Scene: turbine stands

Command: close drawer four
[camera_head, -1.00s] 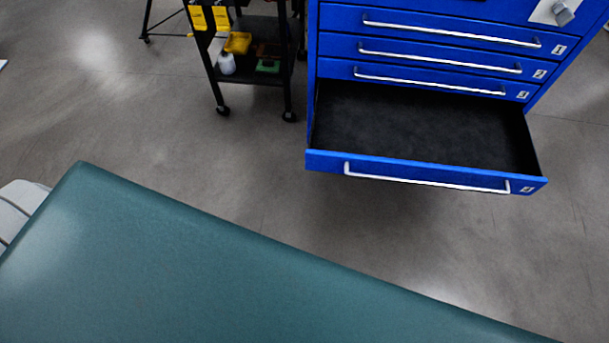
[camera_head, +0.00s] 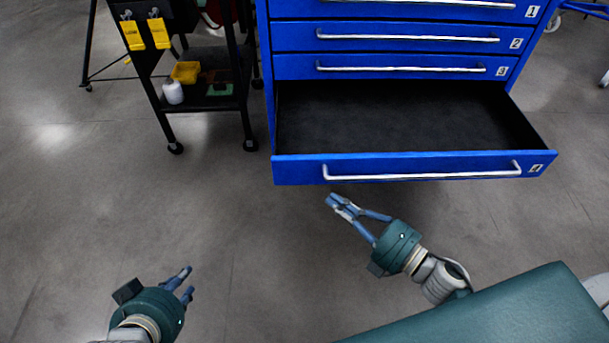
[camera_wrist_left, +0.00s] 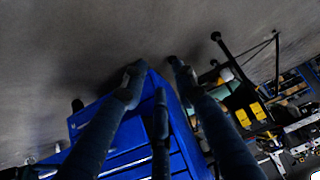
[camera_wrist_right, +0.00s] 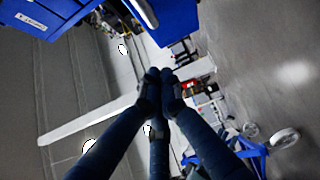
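Drawer four (camera_head: 300,170) is the lowest drawer of the blue cabinet (camera_head: 265,60). It is pulled out, and its dark interior (camera_head: 400,115) looks empty. Its front has a long silver handle (camera_head: 420,173) and a label 4 at the right. My right gripper (camera_head: 340,204) is in front of and below the drawer front, near the handle's left end, apart from it. Its fingertips are together, also in the right wrist view (camera_wrist_right: 160,75), with nothing between them. My left gripper (camera_head: 190,281) is at lower left, away from the drawer, with its fingers apart and empty (camera_wrist_left: 155,68).
Drawers one to three above are closed. A black wheeled cart (camera_head: 205,105) with yellow tags, a yellow item and a white bottle stands left of the cabinet. A tripod leg (camera_head: 90,45) is farther left. The floor (camera_head: 230,220) before the drawer is clear.

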